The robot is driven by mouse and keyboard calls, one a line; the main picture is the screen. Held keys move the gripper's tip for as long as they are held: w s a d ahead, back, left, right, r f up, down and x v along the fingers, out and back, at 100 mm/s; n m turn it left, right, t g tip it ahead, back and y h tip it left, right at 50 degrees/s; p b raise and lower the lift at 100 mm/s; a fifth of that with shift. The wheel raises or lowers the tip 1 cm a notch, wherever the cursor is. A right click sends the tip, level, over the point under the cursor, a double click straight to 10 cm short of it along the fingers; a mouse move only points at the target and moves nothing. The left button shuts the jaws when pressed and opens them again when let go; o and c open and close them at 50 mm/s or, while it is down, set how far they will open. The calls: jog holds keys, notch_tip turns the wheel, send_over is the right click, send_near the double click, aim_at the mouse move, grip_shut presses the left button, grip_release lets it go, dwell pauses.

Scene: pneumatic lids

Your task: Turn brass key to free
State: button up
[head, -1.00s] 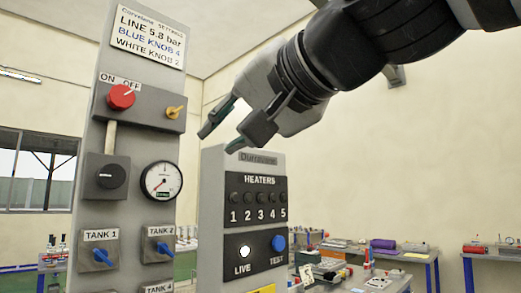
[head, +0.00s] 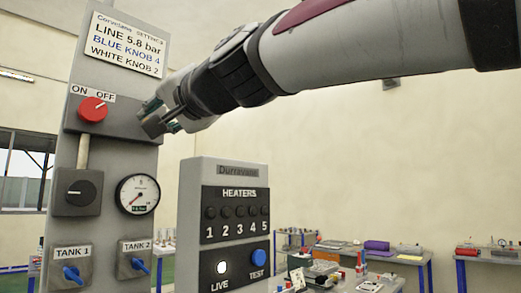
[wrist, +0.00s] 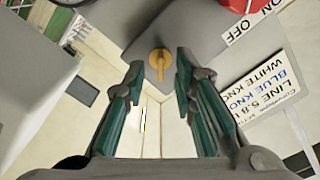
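The brass key (wrist: 160,62) sits on the grey switch box, right of the red ON/OFF knob (head: 92,109). In the wrist view it lies between and just beyond my two fingertips, with its handle pointing along the gap. My gripper (wrist: 158,75) is open, with green-lined fingers apart on either side of the key; I cannot tell whether either touches it. In the head view my gripper (head: 151,117) is at the right side of the switch box and hides the key.
Below are a black knob (head: 78,192), a pressure gauge (head: 137,194) and blue tank valves (head: 72,274). The heater panel (head: 236,170) stands close below my arm. Workbenches (head: 410,257) are at the back right. The wall side to the right is open room.

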jog(key=shift+p+x, duration=0.3)
jog(key=shift+x, duration=0.6)
grip_shut()
